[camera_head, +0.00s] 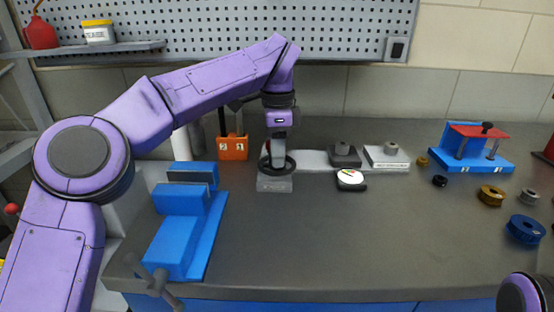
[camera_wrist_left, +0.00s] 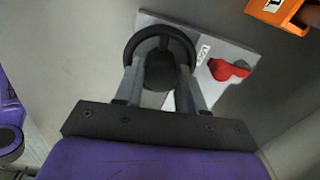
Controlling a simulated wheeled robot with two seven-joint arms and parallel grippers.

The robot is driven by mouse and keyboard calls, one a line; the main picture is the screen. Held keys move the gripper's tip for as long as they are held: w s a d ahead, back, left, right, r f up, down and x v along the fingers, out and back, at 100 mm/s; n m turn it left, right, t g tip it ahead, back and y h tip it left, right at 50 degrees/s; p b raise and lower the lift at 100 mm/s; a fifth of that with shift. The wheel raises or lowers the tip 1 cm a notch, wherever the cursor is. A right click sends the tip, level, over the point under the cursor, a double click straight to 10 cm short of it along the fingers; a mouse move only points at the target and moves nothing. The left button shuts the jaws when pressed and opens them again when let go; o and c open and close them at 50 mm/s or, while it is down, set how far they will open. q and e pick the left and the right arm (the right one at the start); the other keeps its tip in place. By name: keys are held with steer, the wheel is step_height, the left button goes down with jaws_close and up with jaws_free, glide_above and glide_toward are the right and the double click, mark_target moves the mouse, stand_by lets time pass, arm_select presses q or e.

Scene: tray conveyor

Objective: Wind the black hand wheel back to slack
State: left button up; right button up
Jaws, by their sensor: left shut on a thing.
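The black hand wheel (camera_head: 292,165) sits on top of a grey block (camera_head: 274,185) on the bench, left of centre. My left gripper (camera_head: 278,156) points straight down at it from above. In the left wrist view the wheel (camera_wrist_left: 133,38) shows as a black ring, and the two fingers of my left gripper (camera_wrist_left: 160,58) reach into it, one on each side of its dark hub. The gripper is shut on the wheel. The fingertips are partly hidden by the rim. My right gripper is not in view; only a purple part of that arm shows at the lower right.
A blue vise (camera_head: 180,230) stands left of the wheel. A pale plate, dark and light blocks, and a round dial gauge (camera_head: 350,178) lie to the right. A blue-and-red fixture (camera_head: 470,150) and several spools stand far right. The front middle bench is clear.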

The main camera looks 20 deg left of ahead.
arm_select(q)
steer(key=shift+n+b, duration=0.75)
steer(key=shift+n, duration=0.45)
steer(key=o, duration=1.1)
steer(key=shift+c, duration=0.2)
step_height(320, 180, up, 11)
steer(key=p, duration=0.5)
steer(key=shift+f+p, duration=0.2)
steer(key=shift+p, duration=0.2)
steer(key=shift+s, duration=0.1)
